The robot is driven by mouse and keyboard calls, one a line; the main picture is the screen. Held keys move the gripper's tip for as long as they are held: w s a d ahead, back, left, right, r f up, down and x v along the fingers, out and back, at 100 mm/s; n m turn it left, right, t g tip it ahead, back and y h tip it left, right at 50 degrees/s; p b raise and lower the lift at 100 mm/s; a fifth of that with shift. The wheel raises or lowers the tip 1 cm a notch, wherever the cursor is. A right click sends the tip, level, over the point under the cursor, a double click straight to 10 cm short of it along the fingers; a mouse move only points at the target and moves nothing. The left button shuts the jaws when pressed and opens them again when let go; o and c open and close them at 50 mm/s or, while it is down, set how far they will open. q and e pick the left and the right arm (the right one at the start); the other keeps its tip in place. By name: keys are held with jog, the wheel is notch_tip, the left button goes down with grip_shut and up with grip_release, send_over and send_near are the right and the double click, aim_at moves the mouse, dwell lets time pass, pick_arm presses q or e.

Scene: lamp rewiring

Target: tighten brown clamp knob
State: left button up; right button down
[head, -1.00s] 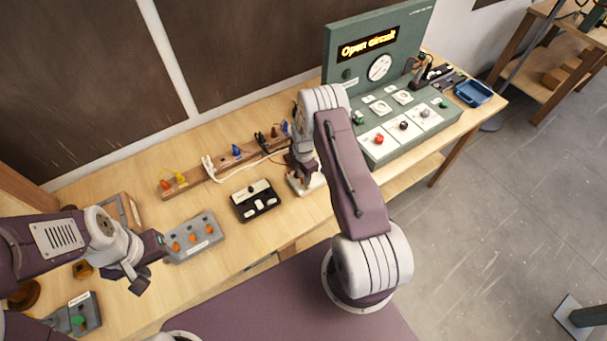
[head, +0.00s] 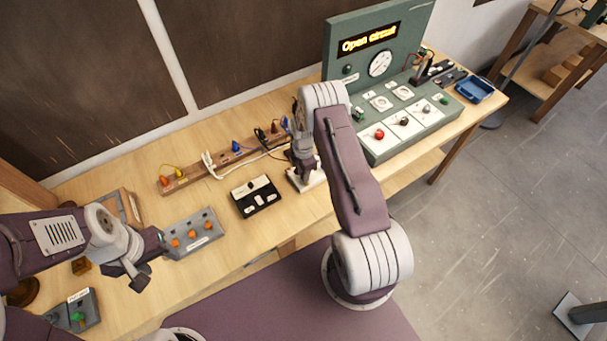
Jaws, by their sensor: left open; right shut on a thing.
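My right gripper (head: 306,174) points down over a small white block (head: 292,183) in the middle of the table. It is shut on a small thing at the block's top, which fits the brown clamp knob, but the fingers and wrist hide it. My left gripper (head: 142,272) is open and empty, above the front left of the table, near the grey box with orange knobs (head: 187,248).
A wooden rail with coloured plugs (head: 172,184) lies at the back. A black-and-white switch panel (head: 268,199) sits left of the white block. A green test console (head: 371,154) reading "Open circuit" and a blue tray (head: 484,91) are at the right.

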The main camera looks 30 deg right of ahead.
jog(key=m+b, duration=0.2)
jog(key=m, duration=0.1)
jog(key=shift+f+m, duration=0.2)
jog(key=shift+m, duration=0.1)
jog(key=m+b, duration=0.2)
jog(key=m, duration=0.2)
jog(key=shift+w+b, duration=0.1)
jog(key=shift+b, duration=0.25)
jog(key=m+b, duration=0.1)
jog(key=m, duration=0.3)
jog(key=shift+r, duration=0.1)
jog(key=m+b, duration=0.1)
jog(key=m, duration=0.3)
jog(key=shift+d+m+b, duration=0.1)
jog(key=shift+m+b, duration=0.2)
jog(key=shift+b, duration=0.1)
jog(key=m+b, duration=0.1)
jog(key=m, duration=0.3)
jog(key=shift+m, duration=0.3)
jog(key=m, duration=0.4)
jog(key=shift+b, duration=0.35)
jog(key=m, duration=0.5)
jog(key=shift+d, duration=0.1)
jog(key=shift+m+b, duration=0.4)
jog(key=shift+m, duration=2.1)
